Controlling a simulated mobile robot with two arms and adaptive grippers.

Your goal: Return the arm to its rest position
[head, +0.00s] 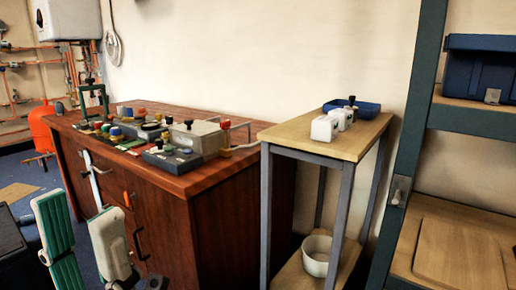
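My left gripper (78,208) is at the lower left of the head view, in front of the reddish wooden cabinet. Its two fingers point up and stand well apart, one with a green and white pad, the other pale grey. Nothing shows between them except the floor and cabinet behind. The rest of my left arm is mostly cut off by the frame's lower edge. My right gripper is not in view.
The wooden cabinet (190,186) carries several valves and boxes. A side table (300,135) holds white containers (325,127) and a blue tray (366,110), with a white bowl (316,256) below. A shelf rack (415,130) stands right. An orange cylinder (42,130) stands far left.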

